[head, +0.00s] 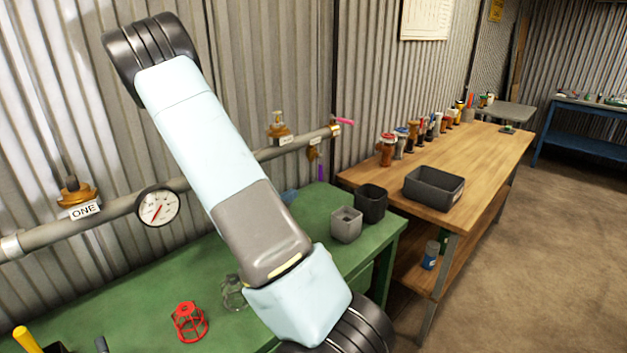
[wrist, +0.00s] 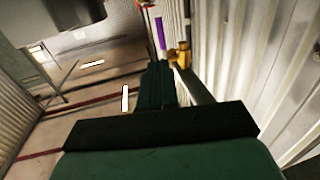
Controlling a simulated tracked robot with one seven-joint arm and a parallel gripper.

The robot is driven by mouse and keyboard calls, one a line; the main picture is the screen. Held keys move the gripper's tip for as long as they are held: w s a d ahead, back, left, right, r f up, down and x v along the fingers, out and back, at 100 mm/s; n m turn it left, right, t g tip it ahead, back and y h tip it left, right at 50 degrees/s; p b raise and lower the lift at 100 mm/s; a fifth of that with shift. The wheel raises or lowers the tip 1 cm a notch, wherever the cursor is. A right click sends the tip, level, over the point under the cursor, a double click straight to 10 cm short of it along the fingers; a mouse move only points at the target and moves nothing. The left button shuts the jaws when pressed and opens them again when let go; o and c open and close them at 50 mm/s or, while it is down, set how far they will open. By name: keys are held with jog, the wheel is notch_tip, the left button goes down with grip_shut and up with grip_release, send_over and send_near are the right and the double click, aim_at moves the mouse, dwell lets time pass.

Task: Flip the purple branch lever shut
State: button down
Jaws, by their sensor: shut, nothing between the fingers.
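The purple branch lever (head: 320,172) shows in the head view as a small strip hanging below a brass branch valve (head: 314,151) under the grey wall pipe. In the wrist view the purple lever (wrist: 160,34) stands just beyond my fingertips, beside the brass fitting (wrist: 181,55). My gripper (wrist: 158,66) is shut and empty, its dark fingers pointing toward the lever. I cannot tell whether they touch it; a gap seems to show. My gripper is not visible in the head view, where my arm crosses the middle.
The pipe (head: 113,208) carries a gauge (head: 158,206) and a pink lever (head: 345,121) at its right end. The green bench (head: 130,270) below holds a red cage (head: 189,322) and grey bins (head: 346,225). A wooden bench (head: 480,160) stands right. Corrugated wall is close behind.

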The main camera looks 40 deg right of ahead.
aim_at(320, 175)
jog(key=x, duration=1.4)
jog(key=shift+f, duration=0.1)
jog(key=shift+d, duration=0.1)
